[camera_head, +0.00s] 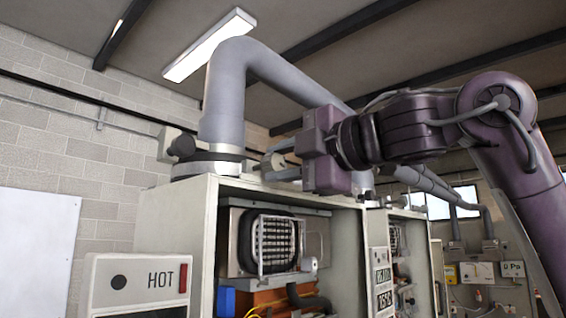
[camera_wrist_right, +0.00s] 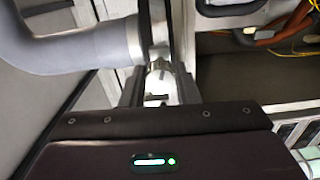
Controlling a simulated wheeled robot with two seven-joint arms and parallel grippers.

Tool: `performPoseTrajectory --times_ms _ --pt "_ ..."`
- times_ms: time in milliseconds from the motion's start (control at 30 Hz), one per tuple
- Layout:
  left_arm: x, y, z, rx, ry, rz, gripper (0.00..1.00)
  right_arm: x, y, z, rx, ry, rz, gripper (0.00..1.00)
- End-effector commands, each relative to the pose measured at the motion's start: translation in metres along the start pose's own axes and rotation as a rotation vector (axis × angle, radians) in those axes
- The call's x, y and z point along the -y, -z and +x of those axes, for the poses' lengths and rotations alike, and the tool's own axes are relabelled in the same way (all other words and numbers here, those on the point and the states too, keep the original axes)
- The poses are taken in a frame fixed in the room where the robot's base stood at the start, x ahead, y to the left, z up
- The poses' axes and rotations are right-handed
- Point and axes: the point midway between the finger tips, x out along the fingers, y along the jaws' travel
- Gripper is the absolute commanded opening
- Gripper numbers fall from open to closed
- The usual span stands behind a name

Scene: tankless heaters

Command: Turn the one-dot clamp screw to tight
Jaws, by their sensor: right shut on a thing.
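A thick grey flue pipe (camera_head: 225,100) rises from the top of the open heater cabinet, with a pale metal clamp band (camera_head: 213,167) around its foot. My right gripper (camera_head: 269,163) reaches in from the right and its fingers are at the right side of this clamp. In the right wrist view, the right gripper (camera_wrist_right: 160,82) is shut on a small pale metal piece, seemingly the clamp screw (camera_wrist_right: 159,72), beside the pipe (camera_wrist_right: 85,50). The fingers partly hide it. No dot marks or tightness marks are readable. My left gripper is not in view.
The open cabinet (camera_head: 153,220) holds a heat exchanger (camera_head: 276,243) and hoses. A panel marked HOT (camera_head: 140,285) stands in front at left. A dark round knob (camera_head: 181,146) is left of the pipe. A second pipe (camera_head: 440,188) runs behind my right arm.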

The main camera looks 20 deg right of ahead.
Motion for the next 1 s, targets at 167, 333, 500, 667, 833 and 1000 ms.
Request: performPoseTrajectory --times_ms 167,333,500,667,833,1000 --pt "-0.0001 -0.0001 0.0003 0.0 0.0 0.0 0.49 -0.0009 -0.0001 -0.0001 0.0 -0.003 0.03 0.05" --pt "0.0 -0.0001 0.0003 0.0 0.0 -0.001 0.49 -0.0009 -0.0002 -0.0001 0.0 -0.003 0.036 0.05" --pt "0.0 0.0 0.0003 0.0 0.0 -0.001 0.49 -0.001 -0.0001 -0.0001 0.0 -0.003 0.035 0.05" --pt "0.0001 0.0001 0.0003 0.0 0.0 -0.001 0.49 -0.001 -0.0001 -0.0001 0.0 -0.003 0.034 0.38" --pt "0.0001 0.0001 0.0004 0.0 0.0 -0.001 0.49 -0.0005 -0.0001 0.0 0.0 -0.001 0.034 0.5" --pt "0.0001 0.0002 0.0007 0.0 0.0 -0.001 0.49 -0.0002 0.0 -0.0003 0.0 -0.001 0.033 0.5"
